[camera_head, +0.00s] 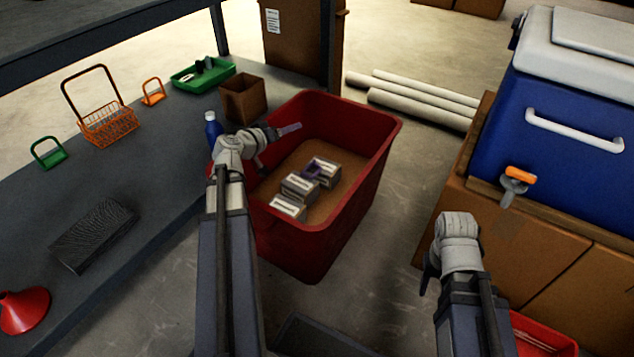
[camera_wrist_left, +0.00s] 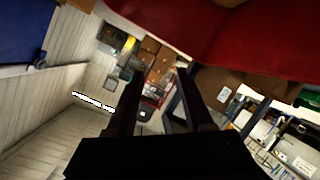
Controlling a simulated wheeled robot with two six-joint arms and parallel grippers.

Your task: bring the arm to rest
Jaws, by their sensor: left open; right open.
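My left arm reaches up from the bottom of the head view. Its gripper (camera_head: 284,146) is above the left side of the red bin (camera_head: 345,238) and points to the right. In the left wrist view, the two dark fingers of the left gripper (camera_wrist_left: 160,85) stand apart with nothing between them. My right gripper (camera_head: 426,278) is at the lower right of the head view, beside the cardboard boxes and pointing down. Its fingers are mostly hidden by the wrist, and I see nothing held there.
The grey bench (camera_head: 150,185) on the left carries an orange basket (camera_head: 108,122), a blue bottle (camera_head: 212,130) and a red funnel (camera_head: 22,312). A blue cooler (camera_head: 560,105) stands on boxes (camera_head: 500,245) at right.

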